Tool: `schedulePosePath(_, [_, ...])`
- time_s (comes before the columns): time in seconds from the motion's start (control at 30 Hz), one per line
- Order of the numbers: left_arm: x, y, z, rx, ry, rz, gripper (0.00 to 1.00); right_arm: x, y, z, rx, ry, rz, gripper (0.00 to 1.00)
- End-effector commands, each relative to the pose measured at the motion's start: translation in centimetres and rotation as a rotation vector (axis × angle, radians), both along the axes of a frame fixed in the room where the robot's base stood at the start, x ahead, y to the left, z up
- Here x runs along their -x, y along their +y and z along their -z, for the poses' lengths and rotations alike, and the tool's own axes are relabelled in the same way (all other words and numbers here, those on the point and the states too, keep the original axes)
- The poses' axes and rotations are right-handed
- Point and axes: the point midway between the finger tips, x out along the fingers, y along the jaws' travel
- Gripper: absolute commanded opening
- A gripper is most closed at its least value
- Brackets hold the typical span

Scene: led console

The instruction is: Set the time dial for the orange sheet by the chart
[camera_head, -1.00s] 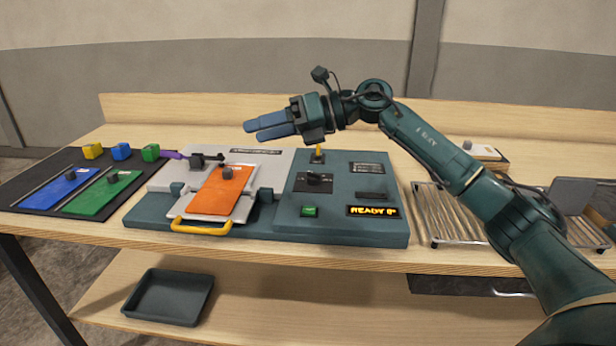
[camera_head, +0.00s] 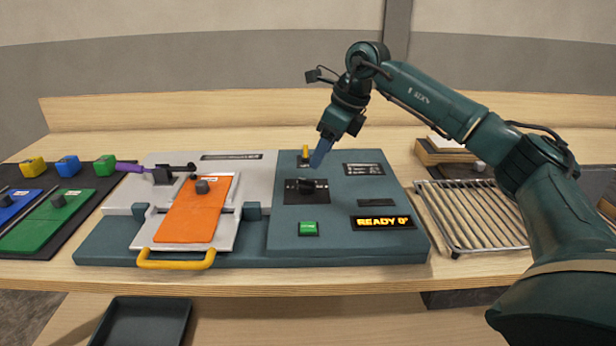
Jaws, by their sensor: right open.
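The console's teal panel (camera_head: 345,235) holds a black dial (camera_head: 307,186) on a dark plate. My left gripper is out of view. A small label plate (camera_head: 364,169) is on the panel, its text unreadable.
A yellow-tipped lever (camera_head: 305,155) stands close behind the dial, near my right fingers. Green (camera_head: 50,220) and blue sheets lie on a dark mat at left, with coloured blocks behind. A wire rack (camera_head: 470,215) is right of the console. A dark bin (camera_head: 145,322) sits below.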

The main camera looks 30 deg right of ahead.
Motion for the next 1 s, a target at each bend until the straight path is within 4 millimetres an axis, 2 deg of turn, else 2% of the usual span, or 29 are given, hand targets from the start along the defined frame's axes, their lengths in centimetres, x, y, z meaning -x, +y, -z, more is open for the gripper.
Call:
schedulePosePath(0.03, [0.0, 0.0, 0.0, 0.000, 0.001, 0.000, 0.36, -0.3, 0.3, 1.3, 0.001, 0.006, -0.001, 0.56])
schedulePosePath(0.2, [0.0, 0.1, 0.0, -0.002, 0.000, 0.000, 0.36, -1.4, 1.1, 4.3, -0.001, 0.003, 0.000, 0.56])
schedulePosePath(0.4, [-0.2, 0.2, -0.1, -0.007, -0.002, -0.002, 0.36, -2.3, 1.7, 6.7, -0.001, 0.001, -0.001, 0.56])
schedulePosePath(0.6, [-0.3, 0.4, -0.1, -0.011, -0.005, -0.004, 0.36, -2.5, 1.9, 7.5, -0.002, -0.001, 0.000, 0.56])
schedulePosePath(0.83, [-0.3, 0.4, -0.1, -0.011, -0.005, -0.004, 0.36, -2.5, 1.9, 7.5, -0.002, -0.001, 0.000, 0.56])
schedulePosePath(1.0, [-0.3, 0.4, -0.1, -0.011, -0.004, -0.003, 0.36, -2.5, 1.9, 7.5, -0.002, -0.001, 0.000, 0.42])
